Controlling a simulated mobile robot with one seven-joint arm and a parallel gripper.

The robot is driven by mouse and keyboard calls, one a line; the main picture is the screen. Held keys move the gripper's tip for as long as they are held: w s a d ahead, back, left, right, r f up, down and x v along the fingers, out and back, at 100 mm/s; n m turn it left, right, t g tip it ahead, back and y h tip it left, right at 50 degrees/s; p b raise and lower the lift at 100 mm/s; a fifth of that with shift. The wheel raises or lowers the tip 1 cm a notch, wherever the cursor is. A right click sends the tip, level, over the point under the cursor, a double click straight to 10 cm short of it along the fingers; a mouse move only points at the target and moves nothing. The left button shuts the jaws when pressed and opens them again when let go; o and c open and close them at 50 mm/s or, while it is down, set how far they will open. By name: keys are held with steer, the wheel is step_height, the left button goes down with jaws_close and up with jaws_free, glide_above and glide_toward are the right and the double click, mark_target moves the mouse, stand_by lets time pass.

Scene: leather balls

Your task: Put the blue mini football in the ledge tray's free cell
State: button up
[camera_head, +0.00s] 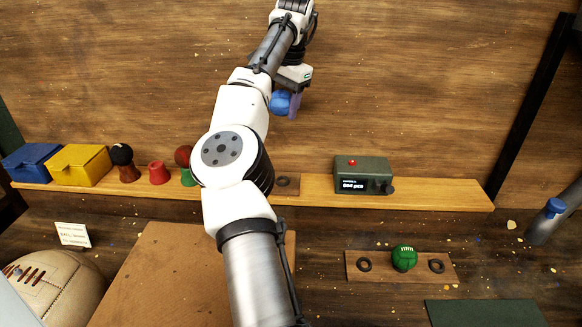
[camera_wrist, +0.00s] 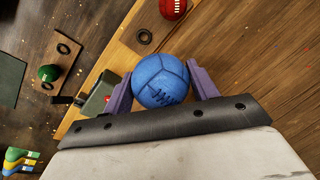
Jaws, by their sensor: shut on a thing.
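My gripper (camera_wrist: 160,86) is shut on the blue mini football (camera_wrist: 160,78), which sits between its two purple fingers. In the head view the blue ball (camera_head: 280,102) is held in the air above the wooden ledge, in front of the back board. The ledge tray (camera_head: 294,191) is partly hidden behind my arm. Its free cell, a dark ring (camera_head: 282,181), shows right of my arm, below the ball. In the wrist view this empty ring (camera_wrist: 144,36) lies just beyond the ball, and a red ball (camera_wrist: 172,8) is near it at the top edge.
A dark green scale-like box (camera_head: 363,175) stands on the ledge right of the tray. Blue (camera_head: 31,163) and yellow boxes (camera_head: 79,165) and several cups stand left. A lower tray (camera_head: 354,274) holds a green ball (camera_head: 404,258) between two empty rings. Bare ledge lies at right.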

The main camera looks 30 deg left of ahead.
step_height(320, 180, down, 20)
steer(key=shift+r, duration=0.15)
stand_by(0.3)
steer(key=shift+s, duration=0.1)
steer(key=o, duration=1)
steer(key=shift+o, duration=0.2)
step_height(320, 180, up, 12)
steer(key=d, duration=0.2)
steer(key=shift+d, duration=0.15)
steer(key=shift+s, duration=0.1)
